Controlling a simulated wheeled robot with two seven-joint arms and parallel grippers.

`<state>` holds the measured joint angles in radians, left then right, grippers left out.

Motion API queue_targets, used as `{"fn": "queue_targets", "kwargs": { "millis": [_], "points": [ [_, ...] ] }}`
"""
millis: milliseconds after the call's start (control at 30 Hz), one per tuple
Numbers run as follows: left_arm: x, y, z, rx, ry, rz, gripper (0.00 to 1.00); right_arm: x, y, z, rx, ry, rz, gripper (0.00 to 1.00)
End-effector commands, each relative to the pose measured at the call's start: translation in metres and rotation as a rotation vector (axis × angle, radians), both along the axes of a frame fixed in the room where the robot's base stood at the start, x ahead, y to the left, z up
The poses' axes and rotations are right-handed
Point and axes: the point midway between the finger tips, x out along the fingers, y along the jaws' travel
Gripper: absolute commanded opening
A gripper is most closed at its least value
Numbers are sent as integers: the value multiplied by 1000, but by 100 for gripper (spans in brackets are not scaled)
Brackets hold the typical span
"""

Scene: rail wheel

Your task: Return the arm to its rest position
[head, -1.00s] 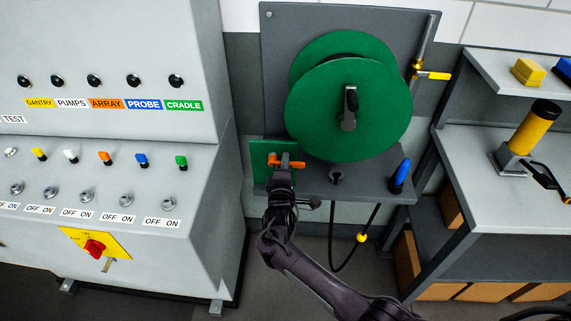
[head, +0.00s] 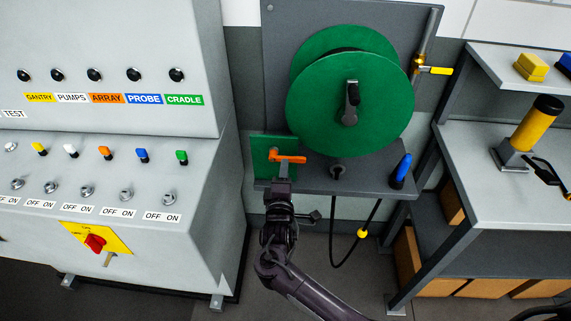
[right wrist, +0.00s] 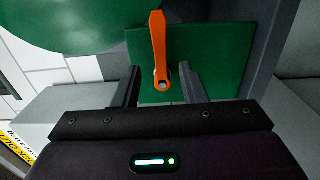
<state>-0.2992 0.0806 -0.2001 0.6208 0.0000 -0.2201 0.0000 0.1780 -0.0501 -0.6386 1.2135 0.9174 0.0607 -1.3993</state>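My right gripper (head: 280,183) is in front of the green plate (head: 260,153) at the lower left of the reel stand. In the right wrist view its two fingers (right wrist: 158,86) are spread apart with nothing between them. The orange handle (head: 289,158) on the green plate lies just beyond the fingertips; it also shows in the right wrist view (right wrist: 158,45). The fingers look apart from it. My right arm (head: 275,255) reaches up from the bottom of the head view. My left gripper is not in view.
A large green reel (head: 348,105) with a black crank is above the gripper. A grey control cabinet (head: 200,215) stands close on the left. A blue-handled tool (head: 401,170) is on the stand's shelf (head: 370,184). A grey workbench (head: 480,160) is on the right.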

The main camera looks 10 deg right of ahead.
Motion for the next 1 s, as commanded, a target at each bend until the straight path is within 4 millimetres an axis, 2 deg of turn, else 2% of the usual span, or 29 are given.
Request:
{"fn": "queue_targets", "kwargs": {
  "millis": [100, 200, 667, 767, 867, 967, 1000],
  "points": [
    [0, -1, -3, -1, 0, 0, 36, -13, 4, -1, 1, 0, 0, 38],
    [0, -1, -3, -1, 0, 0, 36, -18, 5, 0, 0, -1, 0, 38],
    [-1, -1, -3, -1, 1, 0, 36, -19, 5, 0, 0, -1, 0, 38],
    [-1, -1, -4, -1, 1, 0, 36, -20, 4, -7, 8, 9, 3, 38],
    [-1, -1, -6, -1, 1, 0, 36, -25, -1, -38, 51, 56, 15, 38],
    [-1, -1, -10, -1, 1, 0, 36, -39, -11, -96, 142, 147, 28, 38],
    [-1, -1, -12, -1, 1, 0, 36, -48, -16, -123, 191, 191, 32, 38]
  ]
}}
